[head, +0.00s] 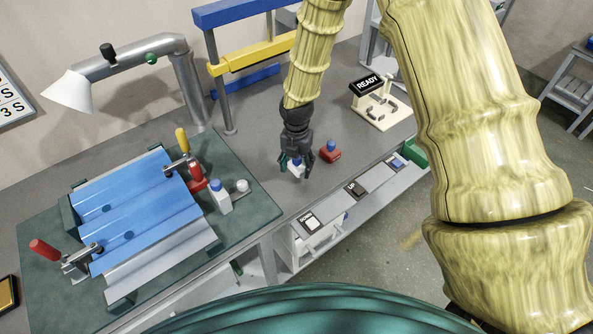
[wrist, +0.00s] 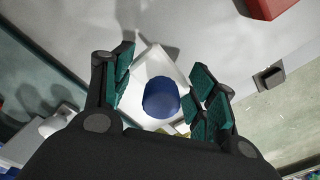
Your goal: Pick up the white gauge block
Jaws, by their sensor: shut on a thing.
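The white gauge block (head: 296,173) with a blue knob is between the fingers of my gripper (head: 297,162) in the head view, partly hidden by them. In the wrist view the white block (wrist: 151,62) shows from above, with its round blue knob (wrist: 161,98) toward me. My gripper (wrist: 166,85) is shut on the block, with its green finger pads on both sides of it. I cannot tell whether the block still touches the grey bench.
A red block (head: 330,154) with a blue knob stands just right of my gripper. A white bottle-like piece with a blue top (head: 221,198) stands on the green mat (head: 255,205) at left, beside the blue corrugated sheet (head: 130,205). A cream stand with a READY sign (head: 368,85) is behind right.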

